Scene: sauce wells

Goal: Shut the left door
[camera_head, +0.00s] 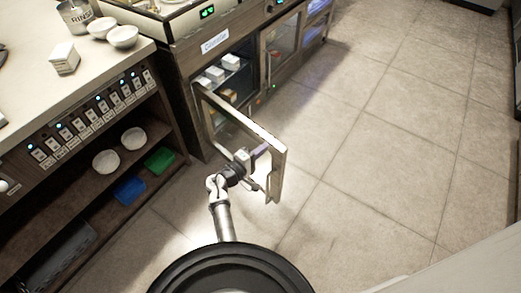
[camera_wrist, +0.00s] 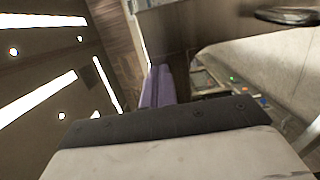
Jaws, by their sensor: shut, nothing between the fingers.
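The left door (camera_head: 279,172) of the low cabinet is a framed glass door. It stands wide open, swung out from the cabinet front over the floor. My gripper (camera_head: 261,153) is at the door's free end, on the side facing the shelves. Its purple fingers are together and hold nothing; they also show in the wrist view (camera_wrist: 157,86). I cannot tell whether they touch the door. The open compartment (camera_head: 228,80) shows behind the door, with several small containers in it.
A second glass door (camera_head: 282,50) to the right is closed. A shelf counter with switches (camera_head: 90,112), bowls (camera_head: 133,138), a blue tray (camera_head: 129,189) and a green tray (camera_head: 159,160) stands on the left. The tiled floor (camera_head: 370,130) to the right is clear.

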